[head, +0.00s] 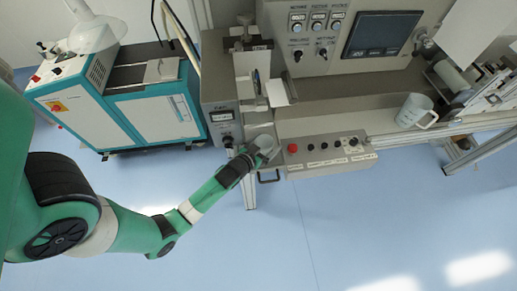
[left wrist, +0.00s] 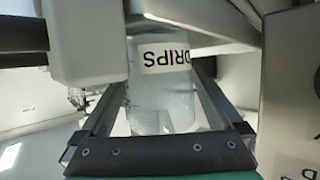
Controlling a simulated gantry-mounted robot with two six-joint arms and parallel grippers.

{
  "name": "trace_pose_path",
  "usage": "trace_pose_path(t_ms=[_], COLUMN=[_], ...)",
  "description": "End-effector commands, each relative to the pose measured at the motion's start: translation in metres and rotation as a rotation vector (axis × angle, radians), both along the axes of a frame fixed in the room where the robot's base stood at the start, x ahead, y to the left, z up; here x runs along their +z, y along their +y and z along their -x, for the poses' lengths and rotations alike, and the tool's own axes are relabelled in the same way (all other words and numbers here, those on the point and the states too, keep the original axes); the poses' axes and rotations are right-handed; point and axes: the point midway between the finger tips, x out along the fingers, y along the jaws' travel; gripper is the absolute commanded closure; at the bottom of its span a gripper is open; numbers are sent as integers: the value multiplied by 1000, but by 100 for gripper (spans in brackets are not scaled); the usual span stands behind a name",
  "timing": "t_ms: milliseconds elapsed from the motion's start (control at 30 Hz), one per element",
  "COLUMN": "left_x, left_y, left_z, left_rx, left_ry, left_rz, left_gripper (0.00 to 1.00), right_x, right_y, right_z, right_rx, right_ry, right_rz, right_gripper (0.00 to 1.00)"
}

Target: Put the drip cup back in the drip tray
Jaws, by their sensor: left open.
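The drip cup (left wrist: 163,95) is a clear cup with a white label reading DRIPS. In the left wrist view it shows between the two dark fingers of my left gripper (left wrist: 160,110). Those fingers are apart, and I cannot tell whether they touch the cup. In the head view my left gripper (head: 262,147) is at the left end of the machine's front ledge, by a pale shape that I cannot make out clearly. I cannot pick out the drip tray with certainty. My right gripper is not in view.
A control strip (head: 325,155) with a red button lies just right of my left gripper. A white mug (head: 414,110) stands farther right on the ledge. A teal and white cabinet (head: 150,100) is at the left. The blue floor (head: 350,230) in front is clear.

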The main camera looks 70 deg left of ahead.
Motion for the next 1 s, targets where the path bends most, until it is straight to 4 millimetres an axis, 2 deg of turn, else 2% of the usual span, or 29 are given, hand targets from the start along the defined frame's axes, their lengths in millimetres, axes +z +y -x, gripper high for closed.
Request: trace_pose_path(t_ms=[300, 467, 900, 1000], left_x=[29, 38, 40, 48], left_y=[-40, -53, -56, -55], left_z=[59, 78, 82, 74], left_rx=[-2, -1, 0, -7], left_ry=[2, 1, -1, -16], left_rz=[1, 0, 1, -6], left_gripper=[0, 0, 0, 0], right_x=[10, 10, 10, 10], right_y=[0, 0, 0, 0], right_z=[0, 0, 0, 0], right_rx=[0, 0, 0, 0], right_ry=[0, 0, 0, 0], right_rz=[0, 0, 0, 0], right_gripper=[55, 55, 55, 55])
